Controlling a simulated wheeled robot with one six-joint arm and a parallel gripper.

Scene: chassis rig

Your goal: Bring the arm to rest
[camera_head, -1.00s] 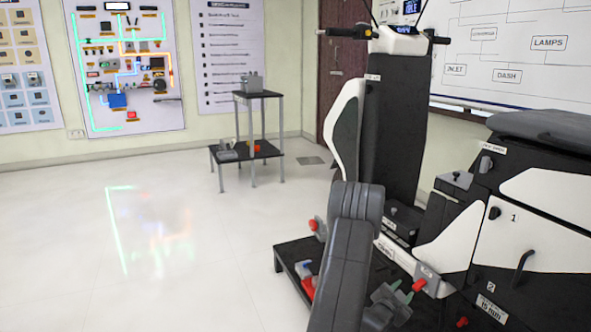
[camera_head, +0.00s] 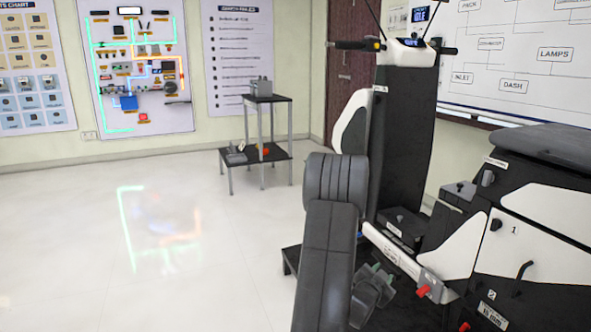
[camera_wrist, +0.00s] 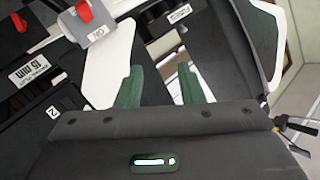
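My arm (camera_head: 328,250) rises from the bottom of the head view, its dark grey links in front of the scooter-like rig. My gripper sits low behind the arm in the head view, partly hidden by it. In the wrist view my gripper (camera_wrist: 159,72) shows two green fingers standing apart with nothing held between them. The rig (camera_head: 403,150) stands behind and to the right of the arm, with black and white panels, a handlebar and a lit display. A red-tipped grey part (camera_head: 430,287) on the rig is right of the gripper; it also shows in the wrist view (camera_wrist: 88,22).
The rig's dark low platform (camera_head: 290,258) reaches behind my arm. A small two-level black stand (camera_head: 268,98) with grey parts is near the back wall. The pale floor at left is clear. A whiteboard (camera_head: 535,60) hangs at right.

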